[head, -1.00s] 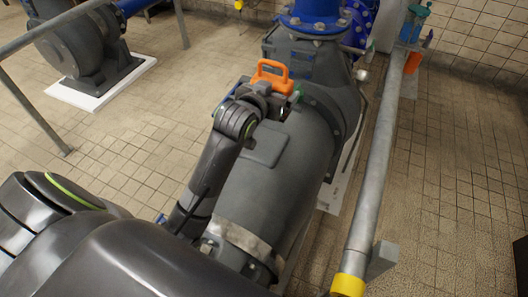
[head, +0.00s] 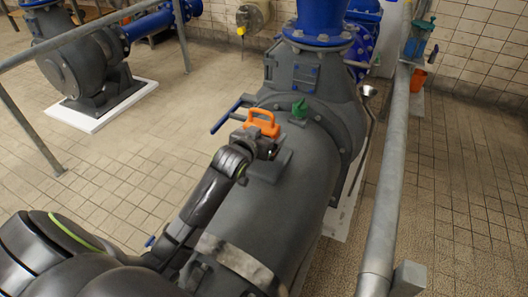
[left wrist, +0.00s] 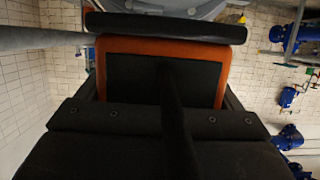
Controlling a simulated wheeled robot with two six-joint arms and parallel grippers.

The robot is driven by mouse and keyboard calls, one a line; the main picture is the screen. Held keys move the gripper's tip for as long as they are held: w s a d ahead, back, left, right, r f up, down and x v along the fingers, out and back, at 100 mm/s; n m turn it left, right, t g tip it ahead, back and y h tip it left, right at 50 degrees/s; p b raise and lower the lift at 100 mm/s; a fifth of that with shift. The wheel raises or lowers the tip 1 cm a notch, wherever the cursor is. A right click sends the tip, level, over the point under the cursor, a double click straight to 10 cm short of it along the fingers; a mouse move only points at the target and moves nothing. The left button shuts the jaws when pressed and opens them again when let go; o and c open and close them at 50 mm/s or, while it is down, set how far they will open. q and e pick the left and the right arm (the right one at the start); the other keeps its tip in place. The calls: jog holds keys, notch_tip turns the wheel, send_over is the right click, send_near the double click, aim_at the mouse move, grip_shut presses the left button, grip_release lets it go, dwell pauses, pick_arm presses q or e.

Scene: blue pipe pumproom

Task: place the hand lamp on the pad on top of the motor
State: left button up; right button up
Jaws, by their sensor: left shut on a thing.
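The orange hand lamp (head: 262,123) has a loop handle on top and is in my left gripper (head: 258,146). In the left wrist view, its orange body with a dark panel (left wrist: 135,80) fills the space between the fingers. The grey motor (head: 275,208) lies below my left arm. The pad (head: 270,170) is a raised flat patch on top of the motor, partly hidden by the gripper and lamp. The lamp is at the pad's far side; I cannot tell whether it touches. My right gripper is out of view.
A green fitting (head: 299,108) stands on the motor just right of the lamp. A blue bar (head: 226,115) is to its left. A grey rail (head: 388,185) runs along the right. A blue pipe (head: 318,22) rises behind.

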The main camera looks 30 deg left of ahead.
pick_arm(q)
notch_tip(320, 180, down, 4)
jog(key=shift+f+b, duration=0.15)
jog(key=shift+b, duration=0.35)
jog(key=shift+f, duration=0.45)
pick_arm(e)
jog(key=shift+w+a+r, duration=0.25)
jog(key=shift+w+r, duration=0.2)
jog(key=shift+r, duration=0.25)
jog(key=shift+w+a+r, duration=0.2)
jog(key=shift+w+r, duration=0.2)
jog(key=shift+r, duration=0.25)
pick_arm(q)
jog(key=shift+f, duration=0.1)
jog(key=o, duration=1.1)
jog(key=shift+s, duration=0.3)
jog(key=p+v, duration=0.1)
jog(key=v, duration=1)
jog(key=shift+s+r+p, duration=0.25)
jog(key=shift+p, duration=0.15)
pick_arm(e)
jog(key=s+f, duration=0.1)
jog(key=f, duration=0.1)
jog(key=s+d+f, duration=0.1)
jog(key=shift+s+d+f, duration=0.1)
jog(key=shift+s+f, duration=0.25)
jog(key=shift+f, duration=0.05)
